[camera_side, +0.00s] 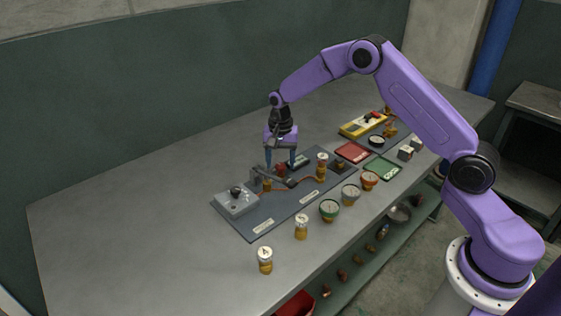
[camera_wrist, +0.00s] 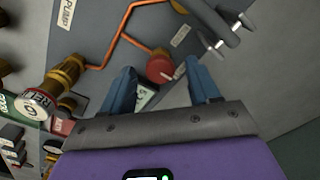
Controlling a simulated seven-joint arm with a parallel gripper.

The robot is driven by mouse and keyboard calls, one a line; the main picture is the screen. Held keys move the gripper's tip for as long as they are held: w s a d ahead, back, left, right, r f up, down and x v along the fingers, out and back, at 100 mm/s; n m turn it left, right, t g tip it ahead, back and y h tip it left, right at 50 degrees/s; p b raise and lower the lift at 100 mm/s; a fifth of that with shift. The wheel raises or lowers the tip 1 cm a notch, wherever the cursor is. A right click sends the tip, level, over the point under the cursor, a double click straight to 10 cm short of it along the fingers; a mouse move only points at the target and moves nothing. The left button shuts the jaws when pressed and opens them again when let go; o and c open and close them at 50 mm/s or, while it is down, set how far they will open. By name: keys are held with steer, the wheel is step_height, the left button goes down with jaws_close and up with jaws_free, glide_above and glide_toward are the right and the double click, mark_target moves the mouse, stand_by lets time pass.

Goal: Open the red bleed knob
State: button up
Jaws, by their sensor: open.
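The red bleed knob (camera_wrist: 160,68) shows in the wrist view, with a small pale lever or pointer at its right edge. It sits by an orange-copper pipe (camera_wrist: 128,38) on the grey panel. It also shows small in the side view (camera_side: 281,169). My gripper (camera_wrist: 161,78) is open, its blue fingers apart on the left and right of the knob in the picture. In the side view my gripper (camera_side: 280,163) points down over the panel (camera_side: 250,217). I cannot tell whether the fingertips touch the knob or what their height gap is.
A grey lever fitting (camera_wrist: 215,25) stands close to the right finger. A brass relief canister (camera_wrist: 55,88) is at the left. The table's left is clear.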

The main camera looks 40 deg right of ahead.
steer(key=shift+f, duration=0.25)
steer(key=c, duration=1)
steer(key=shift+c, duration=0.2)
